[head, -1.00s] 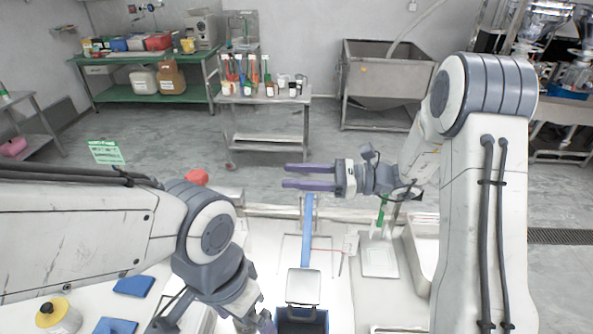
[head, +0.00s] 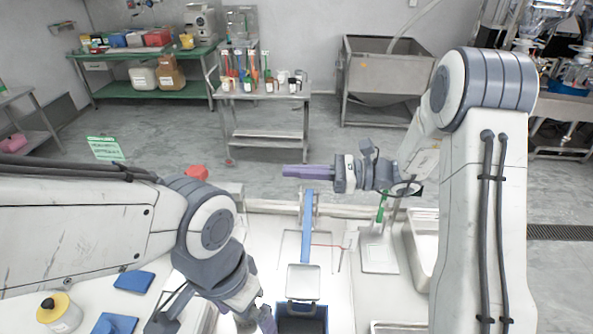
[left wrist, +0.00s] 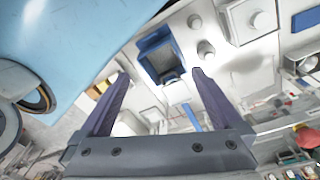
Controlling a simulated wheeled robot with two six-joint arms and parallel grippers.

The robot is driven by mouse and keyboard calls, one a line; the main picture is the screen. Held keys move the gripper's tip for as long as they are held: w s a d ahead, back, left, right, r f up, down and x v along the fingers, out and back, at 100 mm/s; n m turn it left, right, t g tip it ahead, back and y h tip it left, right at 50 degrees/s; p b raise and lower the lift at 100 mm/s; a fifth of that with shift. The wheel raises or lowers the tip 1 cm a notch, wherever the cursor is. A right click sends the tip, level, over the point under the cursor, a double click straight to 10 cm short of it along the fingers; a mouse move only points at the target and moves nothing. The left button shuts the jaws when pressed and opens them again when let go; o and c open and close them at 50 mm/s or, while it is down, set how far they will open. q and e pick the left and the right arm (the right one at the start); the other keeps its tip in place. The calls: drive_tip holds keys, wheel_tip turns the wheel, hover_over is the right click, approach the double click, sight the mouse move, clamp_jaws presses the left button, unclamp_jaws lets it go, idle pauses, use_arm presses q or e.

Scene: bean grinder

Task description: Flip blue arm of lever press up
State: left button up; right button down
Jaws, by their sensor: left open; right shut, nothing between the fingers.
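The lever press's blue arm (head: 306,230) runs away from me as a long blue bar in the middle of the white table. A pale square plate (head: 303,283) is at its near end, above a dark blue box (head: 300,326). My right gripper (head: 285,171) is shut and empty, pointing left, just above the arm's far end in the picture; I cannot tell whether they touch. My left gripper (left wrist: 160,75) is open and empty in the left wrist view, with a blue box (left wrist: 160,58) beyond its fingers.
A white tray (head: 424,245) and a scale-like plate (head: 379,258) with a green-handled tool (head: 381,208) stand right of the press. A thin red-tipped rod lies beside the blue arm.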

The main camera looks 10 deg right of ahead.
use_arm(q)
drive_tip(key=shift+c, duration=0.3)
idle(0.5)
drive_tip(key=c, duration=1.5)
drive_tip(key=shift+w+d, duration=0.2)
clamp_jaws()
drive_tip(key=w+d+f+m+y, duration=0.3)
drive_tip(key=w+d+f+m, duration=0.25)
drive_tip(key=d, duration=0.35)
drive_tip(key=w+d+f+m+y, duration=0.3)
drive_tip(key=w+d+f+m, duration=0.1)
drive_tip(key=w+d+f, duration=0.3)
drive_tip(key=s+d+f+m+y, duration=0.15)
drive_tip(key=d+f+m, duration=0.3)
drive_tip(key=f, duration=0.65)
drive_tip(key=shift+n+t+y, duration=0.3)
drive_tip(key=shift+n+y, duration=0.1)
drive_tip(key=shift+y, duration=0.05)
drive_tip(key=x, duration=0.9)
drive_tip(key=shift+w+f, duration=0.25)
